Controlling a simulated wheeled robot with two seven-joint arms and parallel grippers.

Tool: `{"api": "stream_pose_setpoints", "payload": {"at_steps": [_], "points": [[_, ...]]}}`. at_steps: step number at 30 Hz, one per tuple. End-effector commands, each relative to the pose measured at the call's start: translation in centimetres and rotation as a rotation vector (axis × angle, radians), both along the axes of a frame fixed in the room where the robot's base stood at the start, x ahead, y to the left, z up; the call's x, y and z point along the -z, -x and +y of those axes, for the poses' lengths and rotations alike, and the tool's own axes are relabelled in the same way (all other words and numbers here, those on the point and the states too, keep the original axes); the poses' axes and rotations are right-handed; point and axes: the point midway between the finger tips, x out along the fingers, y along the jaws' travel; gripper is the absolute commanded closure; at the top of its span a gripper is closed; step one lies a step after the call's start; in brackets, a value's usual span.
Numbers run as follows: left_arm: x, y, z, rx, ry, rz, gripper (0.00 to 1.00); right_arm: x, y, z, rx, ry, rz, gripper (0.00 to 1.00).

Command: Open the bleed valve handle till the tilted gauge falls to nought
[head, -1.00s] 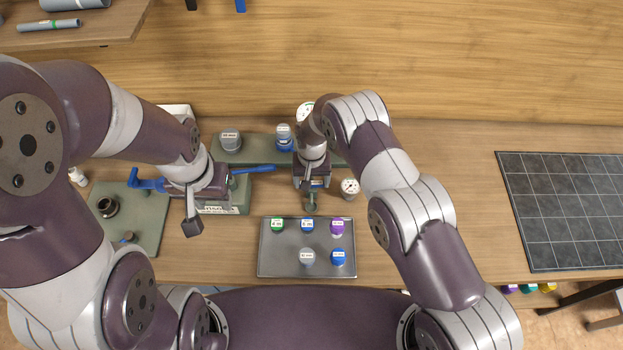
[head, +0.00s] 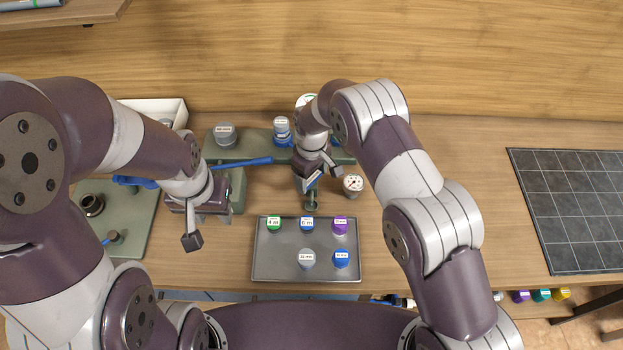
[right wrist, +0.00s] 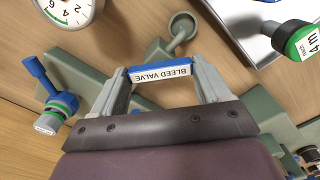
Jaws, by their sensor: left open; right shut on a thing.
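The bleed valve handle, a blue bar with a white "BLEED VALVE" label (right wrist: 160,72), lies between the fingers of my right gripper (right wrist: 162,85) in the right wrist view. In the head view my right gripper (head: 311,182) is shut on it above the green manifold, and my wrist hides part of it. The small white gauge (head: 353,184) stands just right of that gripper. In the right wrist view the gauge (right wrist: 68,8) is cut off by the top edge; its needle cannot be read.
A grey tray (head: 307,276) with several coloured caps lies in front of the manifold. A blue lever (head: 243,161) sticks out beside my left wrist. A green plate (head: 122,237) with fittings is at left, a dark gridded mat (head: 575,210) at right. Table between tray and mat is partly clear.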

Motion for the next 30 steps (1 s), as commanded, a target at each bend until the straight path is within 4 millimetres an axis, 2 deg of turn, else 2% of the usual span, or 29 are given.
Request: {"api": "stream_pose_setpoints", "payload": {"at_steps": [3, 15, 30], "points": [[1.1, 0.0, 0.0, 0.0, 0.0, 0.0, 0.57, 0.2, -0.1, 0.0, -0.108, -0.002, -0.004, 0.54], [2.9, 0.0, 0.0, 0.0, 0.0, 0.0, 0.57, 0.0, -0.2, 0.1, -0.458, -0.002, -0.006, 0.54], [3.7, 0.0, 0.0, 0.0, 0.0, 0.0, 0.57, -0.2, -0.2, 0.1, -0.681, -0.001, -0.006, 0.54]]}}
